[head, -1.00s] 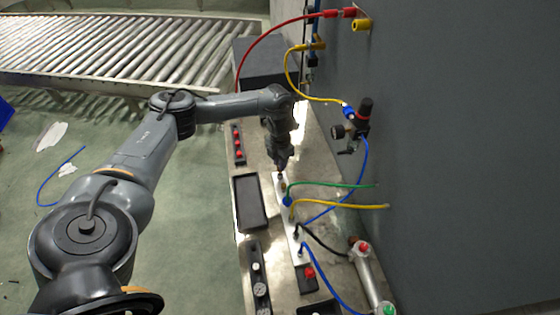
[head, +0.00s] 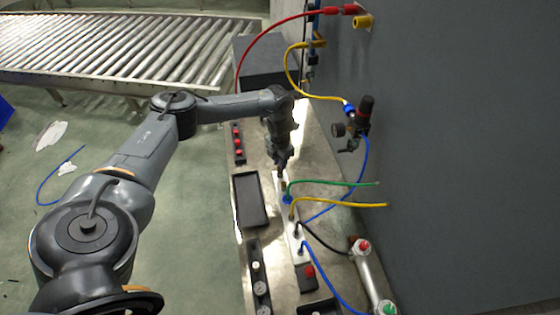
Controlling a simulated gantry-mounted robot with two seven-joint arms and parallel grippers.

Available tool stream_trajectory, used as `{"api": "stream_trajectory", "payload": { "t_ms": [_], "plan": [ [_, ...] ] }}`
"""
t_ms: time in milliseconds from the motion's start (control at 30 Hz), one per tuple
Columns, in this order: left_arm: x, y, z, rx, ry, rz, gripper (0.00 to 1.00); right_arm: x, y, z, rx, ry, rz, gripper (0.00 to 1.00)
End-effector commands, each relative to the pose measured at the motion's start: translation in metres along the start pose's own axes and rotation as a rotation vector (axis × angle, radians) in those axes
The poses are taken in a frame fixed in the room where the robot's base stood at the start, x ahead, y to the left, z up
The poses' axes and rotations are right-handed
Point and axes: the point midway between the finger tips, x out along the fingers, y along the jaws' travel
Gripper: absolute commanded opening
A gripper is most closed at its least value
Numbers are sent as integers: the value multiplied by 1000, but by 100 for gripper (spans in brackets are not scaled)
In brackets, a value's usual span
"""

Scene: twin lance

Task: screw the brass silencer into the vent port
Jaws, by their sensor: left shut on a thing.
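My left gripper (head: 281,171) points down at the far end of the white valve manifold block (head: 295,238). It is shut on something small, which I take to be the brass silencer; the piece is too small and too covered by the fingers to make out. The vent port is not distinguishable under the fingertips. My right gripper is not in view.
A black empty tray (head: 252,199) lies left of the block. A rack with red pieces (head: 238,145) stands farther back. A black rack (head: 258,275) with pale round parts is at the front. A regulator with gauge (head: 362,120) and a grey panel (head: 460,150) bound the right side.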

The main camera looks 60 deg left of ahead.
Motion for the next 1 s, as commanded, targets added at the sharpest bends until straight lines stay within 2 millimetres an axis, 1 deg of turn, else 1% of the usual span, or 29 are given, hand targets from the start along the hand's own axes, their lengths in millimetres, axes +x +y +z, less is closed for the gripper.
{"api": "stream_trajectory", "payload": {
  "t_ms": [567, 600, 767, 800, 1000],
  "plan": [
    [15, 0, 0, 0, 0, 0, 0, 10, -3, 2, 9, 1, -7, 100],
    [14, 0, 0, 0, 0, 0, 25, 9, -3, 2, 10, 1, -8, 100],
    [14, 0, 0, 0, 0, 0, 49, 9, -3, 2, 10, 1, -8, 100],
    [14, 0, 0, 0, 0, 0, 52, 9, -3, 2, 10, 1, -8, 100],
    [14, 0, 0, 0, 0, 0, 52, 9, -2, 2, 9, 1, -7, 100]
  ]
}}
